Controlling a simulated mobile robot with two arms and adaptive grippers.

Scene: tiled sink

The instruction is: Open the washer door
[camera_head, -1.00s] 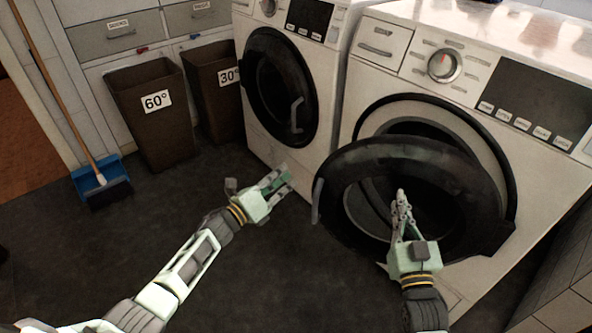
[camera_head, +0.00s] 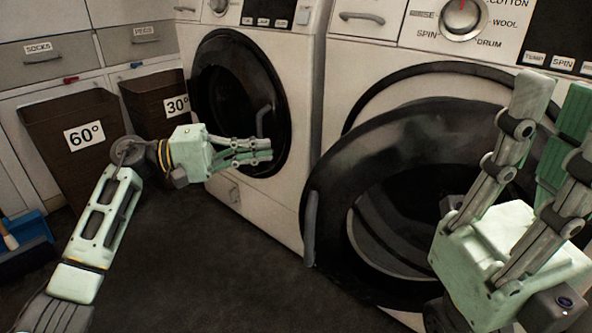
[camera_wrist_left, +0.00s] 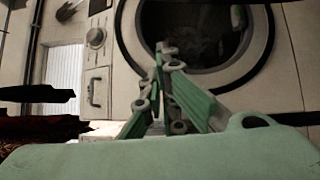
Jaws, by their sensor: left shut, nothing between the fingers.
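Two white front-loading washers stand side by side. The right washer's round black door (camera_head: 330,180) is ajar, swung out from its opening, with a grey handle (camera_head: 311,228) on its left edge. The left washer's door (camera_head: 222,85) looks closed, with a grey handle (camera_head: 262,120) at its right side. My left gripper (camera_head: 270,151) is shut and empty, its fingertips just below that handle in the picture; contact cannot be told. The left wrist view shows its fingers (camera_wrist_left: 165,55) before a round washer front (camera_wrist_left: 130,30). My right gripper (camera_head: 557,95) is open, in front of the right washer.
A blue dustpan (camera_head: 22,228) is at the left edge. The dark floor (camera_head: 200,270) before the washers is clear.

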